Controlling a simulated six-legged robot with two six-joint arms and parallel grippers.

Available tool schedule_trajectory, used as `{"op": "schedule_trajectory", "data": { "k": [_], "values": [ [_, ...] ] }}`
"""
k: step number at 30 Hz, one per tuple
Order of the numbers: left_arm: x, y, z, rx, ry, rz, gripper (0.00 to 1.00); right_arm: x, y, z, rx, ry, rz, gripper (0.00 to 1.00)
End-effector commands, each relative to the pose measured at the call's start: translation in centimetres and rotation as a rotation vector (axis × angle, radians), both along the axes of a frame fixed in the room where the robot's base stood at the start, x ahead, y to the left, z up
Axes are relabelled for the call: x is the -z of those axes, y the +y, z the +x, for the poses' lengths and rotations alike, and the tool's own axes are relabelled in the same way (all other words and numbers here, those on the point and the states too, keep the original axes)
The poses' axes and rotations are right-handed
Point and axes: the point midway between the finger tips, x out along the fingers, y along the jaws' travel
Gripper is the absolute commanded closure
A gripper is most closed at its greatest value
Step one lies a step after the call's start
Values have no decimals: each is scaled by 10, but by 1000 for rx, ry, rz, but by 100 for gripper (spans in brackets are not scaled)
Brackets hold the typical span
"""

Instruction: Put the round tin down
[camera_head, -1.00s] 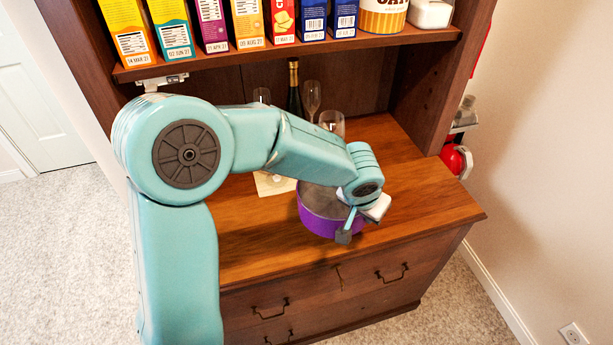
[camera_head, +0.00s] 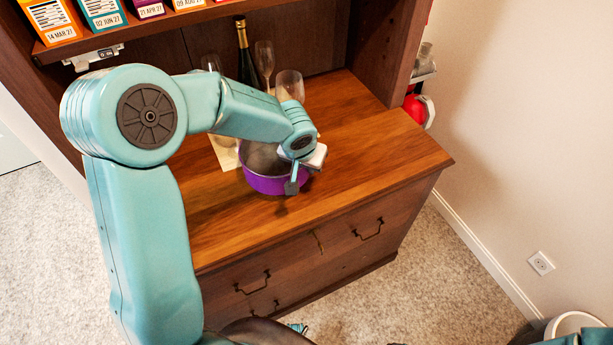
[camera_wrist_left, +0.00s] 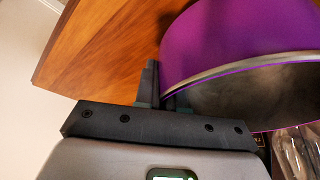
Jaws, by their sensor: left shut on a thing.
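The round tin (camera_head: 265,184) is purple outside with a grey, open inside. It is upright over the wooden counter, near its front edge; I cannot tell whether its base touches the wood. My left gripper (camera_head: 294,180) is shut on its right-hand wall. In the left wrist view the tin (camera_wrist_left: 235,40) fills the upper right, and the gripper's fingers (camera_wrist_left: 163,94) pinch its rim, one on each side. My right gripper is out of view.
Cereal boxes (camera_head: 101,14) line the shelf above. The wooden counter (camera_head: 385,150) is bare to the right of the tin.

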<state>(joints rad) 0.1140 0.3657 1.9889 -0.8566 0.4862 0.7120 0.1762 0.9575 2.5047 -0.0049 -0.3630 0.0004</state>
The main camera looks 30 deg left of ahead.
Motion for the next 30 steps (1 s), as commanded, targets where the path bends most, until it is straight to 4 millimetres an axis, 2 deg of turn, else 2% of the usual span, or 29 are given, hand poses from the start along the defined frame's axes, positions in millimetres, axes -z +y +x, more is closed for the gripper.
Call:
{"op": "schedule_trajectory", "data": {
  "k": [6, 9, 22, 24, 25, 30],
  "values": [
    [34, 2, 0, 1, 3, 0, 100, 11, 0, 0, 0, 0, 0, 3],
    [44, 3, 0, -1, 2, -1, 100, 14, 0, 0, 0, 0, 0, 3],
    [49, 3, 1, -1, -1, 0, 100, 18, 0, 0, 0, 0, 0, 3],
    [48, 3, 1, -1, 0, 0, 71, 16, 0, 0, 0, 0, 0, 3],
    [48, 3, 1, -1, 0, -1, 65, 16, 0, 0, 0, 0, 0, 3],
    [48, 3, 1, -1, 0, 0, 65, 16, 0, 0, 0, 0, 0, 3]
  ]
}}
